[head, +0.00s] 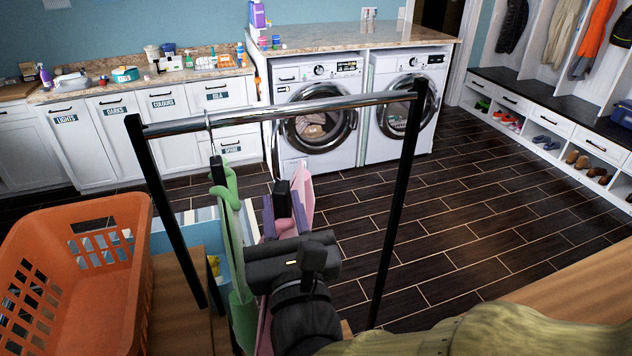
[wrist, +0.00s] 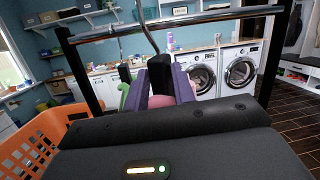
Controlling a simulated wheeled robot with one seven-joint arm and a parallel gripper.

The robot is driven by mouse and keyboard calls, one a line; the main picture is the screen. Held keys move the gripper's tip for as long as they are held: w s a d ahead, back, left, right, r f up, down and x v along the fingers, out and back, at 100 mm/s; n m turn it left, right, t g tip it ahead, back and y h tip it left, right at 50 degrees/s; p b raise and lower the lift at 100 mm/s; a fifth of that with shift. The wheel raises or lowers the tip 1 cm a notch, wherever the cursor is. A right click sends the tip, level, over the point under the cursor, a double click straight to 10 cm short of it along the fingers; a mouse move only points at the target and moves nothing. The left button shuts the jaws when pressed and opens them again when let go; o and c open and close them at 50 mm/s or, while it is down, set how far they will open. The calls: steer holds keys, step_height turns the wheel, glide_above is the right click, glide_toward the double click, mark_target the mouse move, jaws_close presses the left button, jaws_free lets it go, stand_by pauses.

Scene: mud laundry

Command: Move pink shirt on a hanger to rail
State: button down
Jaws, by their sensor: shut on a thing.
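The metal hook (wrist: 149,32) rises to the rail's height. I cannot tell whether it rests over the bar.
A green garment (head: 229,210) hangs from the rail, just left of the pink shirt. An orange laundry basket (head: 130,262) stands at the left. Washing machines (head: 318,125) and white cabinets (head: 75,145) stand behind. The dark floor right of the rack is clear.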

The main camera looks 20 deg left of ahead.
mark_target(289, 187)
steer(key=shift+w, duration=0.1)
steer(key=shift+w+a+r+p, duration=0.1)
steer(key=shift+w+a+p, duration=0.1)
steer(key=shift+w+p, duration=0.4)
steer(key=shift+w+a+p, duration=0.2)
steer(key=shift+w+p, duration=0.35)
steer(key=shift+w+a+p, duration=0.1)
steer(key=shift+w+p, duration=0.05)
steer(key=shift+p, duration=0.4)
steer(key=w+p, duration=0.2)
steer(key=p, duration=0.1)
steer(key=shift+a+p, duration=0.2)
steer(key=shift+p, duration=0.15)
steer(key=shift+w+a+p, duration=0.15)
steer(key=shift+w+p, duration=0.35)
steer(key=shift+p, duration=0.05)
steer(key=shift+w+a+p, duration=0.15)
steer(key=shift+w+p, duration=0.35)
steer(key=shift+w+a+p, duration=0.4)
steer(key=shift+w+p, duration=0.3)
steer(key=shift+w, duration=0.75)
steer(key=shift+w+a+p, duration=0.45)
steer(key=shift+w+p, duration=0.3)
steer(key=shift+w, duration=0.7)
steer(key=shift+w+a+p, duration=0.4)
steer(key=shift+w+p, duration=0.3)
steer(key=shift+w, duration=0.75)
steer(key=shift+f+b, duration=1.2)
steer(key=shift+b, duration=0.2)
